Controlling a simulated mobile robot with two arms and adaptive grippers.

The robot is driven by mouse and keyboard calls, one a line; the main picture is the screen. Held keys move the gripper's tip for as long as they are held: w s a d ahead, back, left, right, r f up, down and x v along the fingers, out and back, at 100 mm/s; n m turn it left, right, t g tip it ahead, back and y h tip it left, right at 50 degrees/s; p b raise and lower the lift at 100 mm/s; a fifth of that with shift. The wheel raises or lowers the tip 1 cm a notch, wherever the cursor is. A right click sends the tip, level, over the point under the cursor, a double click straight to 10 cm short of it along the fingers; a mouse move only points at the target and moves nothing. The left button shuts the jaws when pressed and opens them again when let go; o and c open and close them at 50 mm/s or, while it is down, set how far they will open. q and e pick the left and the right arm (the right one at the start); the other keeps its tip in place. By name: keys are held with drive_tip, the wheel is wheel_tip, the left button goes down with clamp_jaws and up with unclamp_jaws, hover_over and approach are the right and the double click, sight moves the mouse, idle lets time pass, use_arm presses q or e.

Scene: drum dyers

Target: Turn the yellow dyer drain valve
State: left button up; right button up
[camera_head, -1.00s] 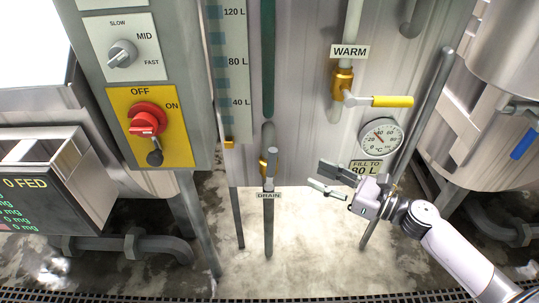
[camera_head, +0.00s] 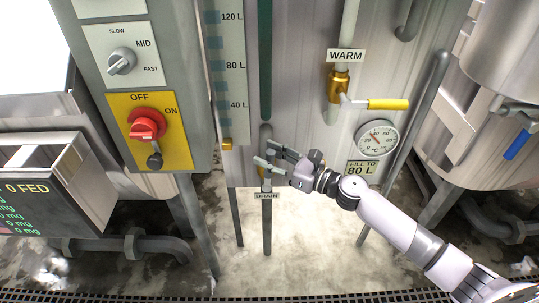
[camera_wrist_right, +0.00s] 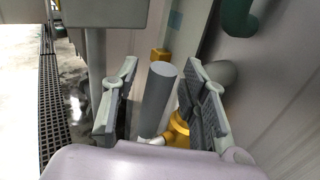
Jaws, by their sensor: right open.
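The drain valve (camera_head: 261,172) sits low on the dyer front, above a small DRAIN label (camera_head: 266,196). My right gripper (camera_head: 263,155) is in front of it and hides most of it in the head view. In the right wrist view, the valve's grey bar-shaped handle (camera_wrist_right: 158,98) stands between the two open fingers of the right gripper (camera_wrist_right: 160,70). A gap shows on both sides of the handle. Its brass-yellow body (camera_wrist_right: 178,132) lies behind, partly covered by the right finger. My left gripper is not in view.
A WARM valve with a yellow lever (camera_head: 388,104) and a round thermometer (camera_head: 377,139) are at upper right. A control box with a red switch (camera_head: 146,124) is at left. The level gauge (camera_head: 229,70) runs above the drain valve. A blue-handled valve (camera_head: 517,145) is at far right.

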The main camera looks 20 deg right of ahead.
drive_tip(key=shift+c, duration=0.5)
clamp_jaws()
idle(0.5)
